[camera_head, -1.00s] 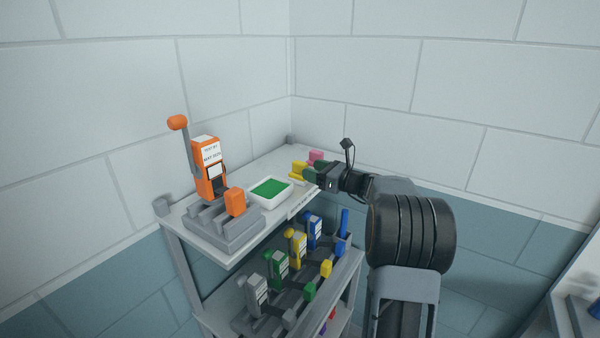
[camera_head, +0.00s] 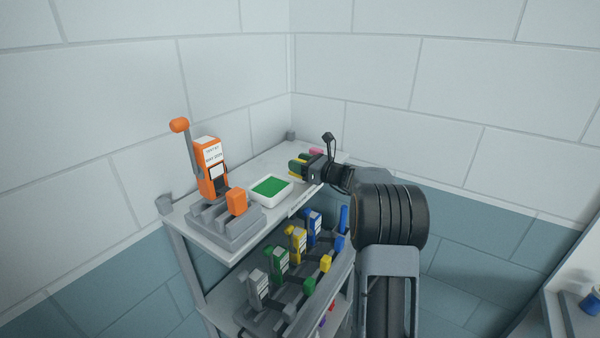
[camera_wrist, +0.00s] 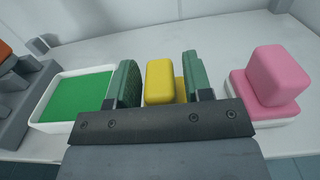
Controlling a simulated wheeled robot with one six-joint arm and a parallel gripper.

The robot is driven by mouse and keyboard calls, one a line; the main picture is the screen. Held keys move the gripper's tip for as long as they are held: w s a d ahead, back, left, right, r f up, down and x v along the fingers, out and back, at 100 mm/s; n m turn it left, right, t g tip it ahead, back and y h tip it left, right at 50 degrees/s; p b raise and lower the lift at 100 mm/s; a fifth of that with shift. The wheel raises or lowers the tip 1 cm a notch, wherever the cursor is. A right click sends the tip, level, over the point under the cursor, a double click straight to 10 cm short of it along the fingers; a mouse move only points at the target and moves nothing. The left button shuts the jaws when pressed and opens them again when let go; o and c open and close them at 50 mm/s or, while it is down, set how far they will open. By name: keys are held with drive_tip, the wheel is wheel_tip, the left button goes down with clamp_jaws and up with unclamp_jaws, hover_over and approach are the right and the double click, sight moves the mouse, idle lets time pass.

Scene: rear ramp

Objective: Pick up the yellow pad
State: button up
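The yellow pad (camera_wrist: 160,82) stands on the top shelf, with its yellow block between the two green fingers of my gripper (camera_wrist: 160,88) in the wrist view. A gap shows between the block and the right finger, and a narrower one at the left finger. My gripper is open around it. In the head view my gripper (camera_head: 298,165) reaches over the shelf from the right and hides most of the yellow pad (camera_head: 293,176). The lower part of the pad is hidden behind the gripper body.
A pink pad (camera_wrist: 278,75) on a white base stands right of my gripper. A white tray with a green inside (camera_head: 271,189) lies to the left. An orange stamp device (camera_head: 211,170) stands further left. Walls (camera_head: 400,80) close off the back.

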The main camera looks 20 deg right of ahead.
drive_tip(key=c, duration=0.7)
drive_tip(key=shift+c, duration=0.2)
